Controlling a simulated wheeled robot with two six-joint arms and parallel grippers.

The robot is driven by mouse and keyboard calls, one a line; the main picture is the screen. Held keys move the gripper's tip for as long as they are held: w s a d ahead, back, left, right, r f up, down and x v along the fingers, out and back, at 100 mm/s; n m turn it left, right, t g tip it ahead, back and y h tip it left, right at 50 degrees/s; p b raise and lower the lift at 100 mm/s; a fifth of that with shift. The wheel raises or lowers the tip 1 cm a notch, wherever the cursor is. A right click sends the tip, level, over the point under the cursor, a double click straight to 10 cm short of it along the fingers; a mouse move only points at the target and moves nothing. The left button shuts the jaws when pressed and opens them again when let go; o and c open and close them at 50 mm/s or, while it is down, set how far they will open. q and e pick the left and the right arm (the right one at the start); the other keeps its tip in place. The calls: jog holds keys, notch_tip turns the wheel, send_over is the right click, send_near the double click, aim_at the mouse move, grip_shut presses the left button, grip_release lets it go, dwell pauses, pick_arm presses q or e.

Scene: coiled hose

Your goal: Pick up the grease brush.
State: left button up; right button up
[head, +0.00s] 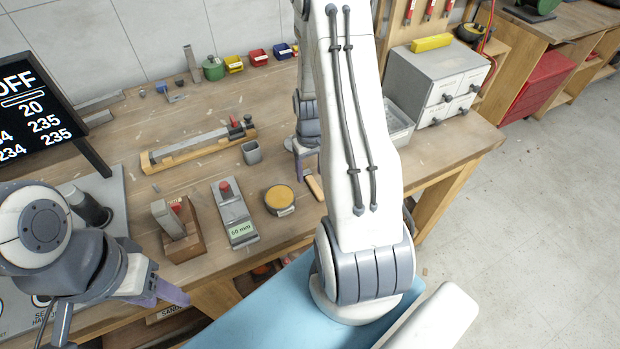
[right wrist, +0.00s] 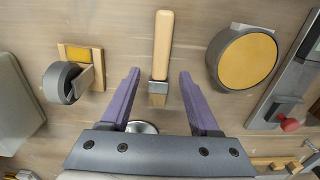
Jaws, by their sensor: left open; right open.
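The grease brush (right wrist: 163,45) lies on the wooden bench, with a pale wooden handle, a metal ferrule and short bristles. In the right wrist view its handle points up the picture and its ferrule end is between my right gripper's fingers. In the head view part of its handle (head: 314,187) shows beside my right arm. My right gripper (right wrist: 159,77) is open, its purple fingers on either side of the brush with gaps to both. In the head view my right arm hides much of that gripper. My left gripper (head: 168,293) is open and empty at the bench's front left.
A round tin with a yellow top (head: 280,197) lies close left of the brush. A grey device marked 60 mm (head: 238,214) and a wooden block with a grey piece (head: 178,232) stand farther left. A grey ring-like part (right wrist: 62,83) flanks the gripper in the wrist view.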

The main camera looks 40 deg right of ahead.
jog(key=shift+f, duration=1.15)
grip_shut()
jog(key=shift+r, duration=0.15)
